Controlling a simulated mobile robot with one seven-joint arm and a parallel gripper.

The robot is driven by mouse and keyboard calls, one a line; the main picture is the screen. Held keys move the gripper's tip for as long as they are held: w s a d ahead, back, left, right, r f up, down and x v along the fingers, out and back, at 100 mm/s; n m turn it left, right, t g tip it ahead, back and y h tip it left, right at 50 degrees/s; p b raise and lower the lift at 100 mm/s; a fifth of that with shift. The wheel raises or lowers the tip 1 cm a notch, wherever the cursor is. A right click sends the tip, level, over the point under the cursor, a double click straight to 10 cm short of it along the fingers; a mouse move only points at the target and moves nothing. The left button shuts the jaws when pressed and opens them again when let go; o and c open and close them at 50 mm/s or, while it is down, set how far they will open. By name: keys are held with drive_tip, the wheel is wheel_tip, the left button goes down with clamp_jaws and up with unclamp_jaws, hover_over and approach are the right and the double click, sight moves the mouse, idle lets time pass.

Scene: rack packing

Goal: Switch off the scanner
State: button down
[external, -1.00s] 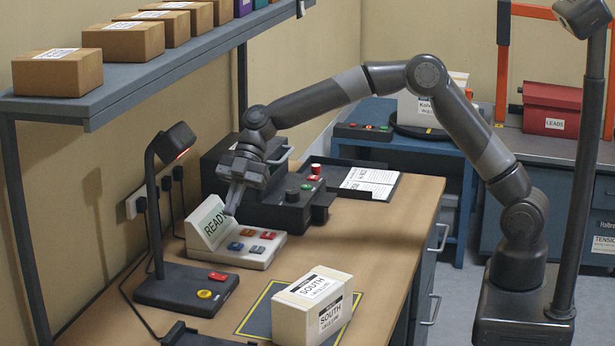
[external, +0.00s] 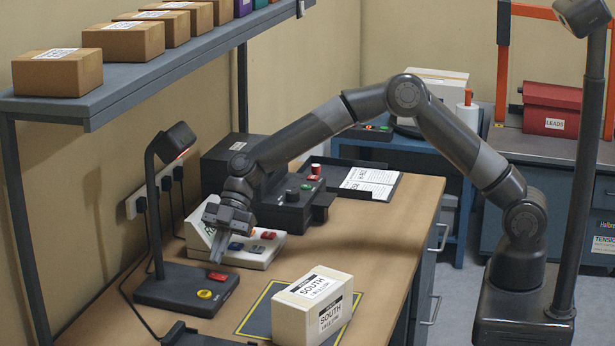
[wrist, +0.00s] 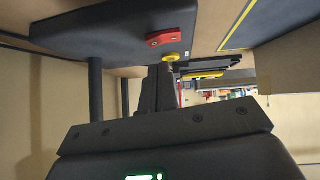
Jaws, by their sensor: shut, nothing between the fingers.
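The scanner is a dark stand with a bent neck and a head glowing red (external: 177,140). Its flat black base (external: 165,290) carries a red rocker switch (external: 219,277) and a round yellow button (external: 205,294). In the wrist view, the base (wrist: 100,35), red switch (wrist: 172,36) and yellow button (wrist: 172,57) show near my fingertips. My gripper (external: 216,259) is shut and empty, pointing down just above the base's far edge, close to the red switch. In the wrist view, my fingertips (wrist: 167,70) appear just below the yellow button; I cannot tell whether they touch anything.
A white SOUTH box (external: 310,307) sits on a yellow-edged mat (external: 255,318) to the right. A shelf (external: 95,108) with cartons hangs above. Bare bench lies right of the terminal.

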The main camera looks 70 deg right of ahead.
drive_tip(key=shift+f, duration=1.05)
drive_tip(key=shift+w, duration=0.1)
drive_tip(key=shift+w+f, duration=0.1)
drive_tip(key=shift+f, duration=0.1)
drive_tip(key=shift+s+r, duration=0.1)
drive_tip(key=shift+s, duration=0.75)
drive_tip(key=shift+r, duration=0.1)
